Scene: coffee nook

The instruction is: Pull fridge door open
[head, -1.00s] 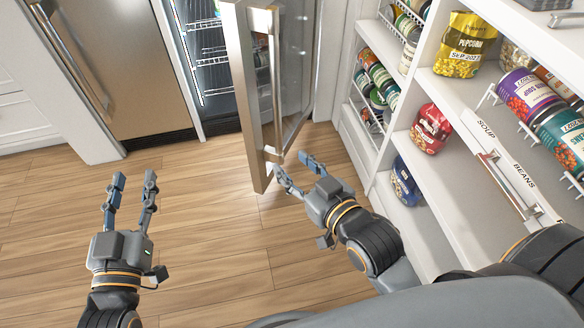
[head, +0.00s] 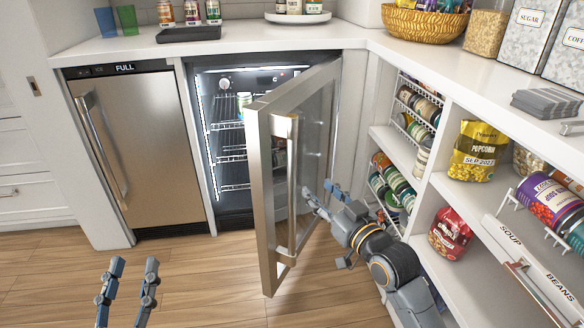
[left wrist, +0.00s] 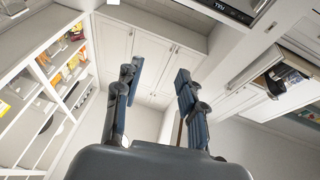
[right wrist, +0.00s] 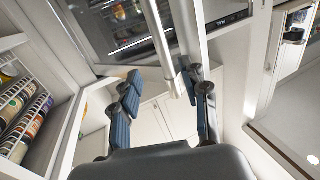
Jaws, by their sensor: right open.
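The fridge door (head: 262,205), a steel frame with a glass pane, stands partway open. Its free edge points toward me, and its outer face is turned right toward the shelves. The vertical bar handle (head: 292,190) is on that face. My right gripper (head: 321,192) is open beside the handle, on the outer side of the door. In the right wrist view the handle (right wrist: 160,38) runs down between the spread fingers (right wrist: 165,90); contact cannot be told. My left gripper (head: 134,267) is open and empty, low at the left; its spread fingers show in the left wrist view (left wrist: 155,90).
The lit fridge interior (head: 225,140) has wire racks. A closed steel appliance (head: 145,150) stands left of it. White pantry shelves (head: 450,200) with cans and bags are close on the right, beside my right arm. The wood floor (head: 200,275) in front is clear.

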